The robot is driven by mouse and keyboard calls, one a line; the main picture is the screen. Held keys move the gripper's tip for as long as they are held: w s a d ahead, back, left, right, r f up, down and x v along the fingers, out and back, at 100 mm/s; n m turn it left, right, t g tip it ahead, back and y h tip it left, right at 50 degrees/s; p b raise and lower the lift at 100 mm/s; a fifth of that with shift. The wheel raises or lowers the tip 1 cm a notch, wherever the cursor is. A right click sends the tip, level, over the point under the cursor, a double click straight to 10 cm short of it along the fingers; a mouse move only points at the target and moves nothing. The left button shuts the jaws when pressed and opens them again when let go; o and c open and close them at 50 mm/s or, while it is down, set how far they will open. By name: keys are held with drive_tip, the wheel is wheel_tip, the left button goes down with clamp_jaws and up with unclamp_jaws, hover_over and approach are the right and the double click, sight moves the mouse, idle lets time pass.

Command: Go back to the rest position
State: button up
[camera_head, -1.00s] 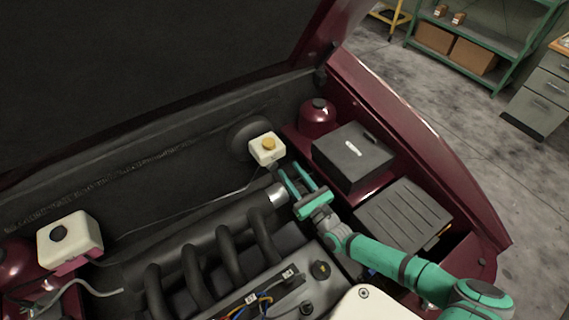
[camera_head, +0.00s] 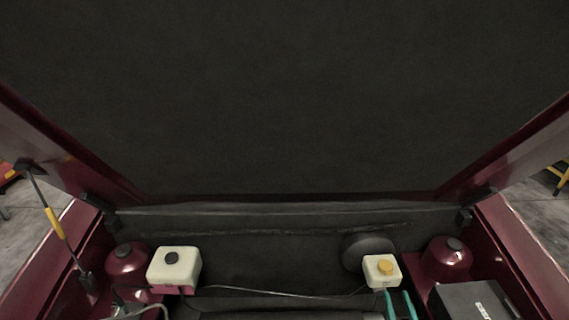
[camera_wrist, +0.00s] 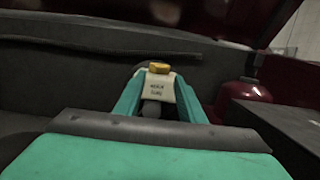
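My gripper (camera_head: 398,298) shows at the bottom edge of the head view as two teal fingers with a gap between them. The rest of my arm is out of that view. The wrist view shows the two fingers spread apart (camera_wrist: 160,88), open. A small white reservoir with a yellow cap (camera_head: 381,271) stands just past the fingertips. In the wrist view this white reservoir (camera_wrist: 159,86) appears between the fingers, with small dark lettering on its front. Nothing appears gripped.
The raised hood (camera_head: 290,100) fills the upper head view. A larger white reservoir with a black cap (camera_head: 174,268) is at left. Dark red domes (camera_head: 127,264) (camera_head: 446,259) flank the bay. A black box (camera_head: 473,301) is at lower right. A prop rod (camera_head: 54,222) stands at left.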

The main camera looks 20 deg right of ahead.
sight(390, 275)
drive_tip(key=x, duration=0.6)
drive_tip(key=shift+w, duration=0.1)
drive_tip(key=shift+r, duration=0.1)
